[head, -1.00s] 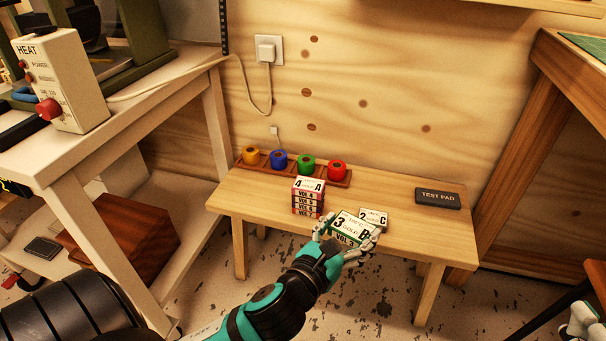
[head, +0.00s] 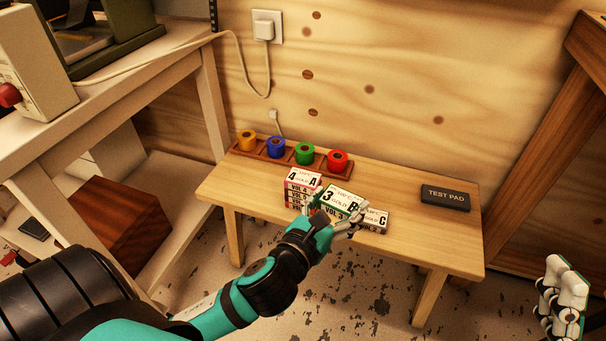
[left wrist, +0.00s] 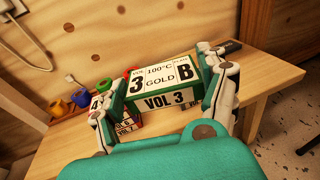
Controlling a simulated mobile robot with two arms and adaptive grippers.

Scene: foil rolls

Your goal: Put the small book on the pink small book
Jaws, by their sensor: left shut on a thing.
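My left gripper (head: 335,208) is shut on a small green book (head: 342,198) marked 3 B, VOL 3. In the left wrist view the book (left wrist: 163,78) sits between the two fingers. A stack of small books stands just left of it in the head view. The top book (head: 303,178), marked 4 A, VOL 4, is white-topped with a pinkish edge. The held book is beside the stack, close to its right side; whether they touch is unclear. The stack is partly hidden behind the left finger in the wrist view. My right gripper (head: 563,300) is at the lower right, clear of the bench.
A book marked C, VOL 2 (head: 375,222) lies right of the held book, partly hidden by it and the fingers. A rack (head: 262,157) with orange, blue, green and red rolls stands behind the stack. A dark test pad (head: 446,197) lies right. The bench's right half (head: 430,235) is mostly clear.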

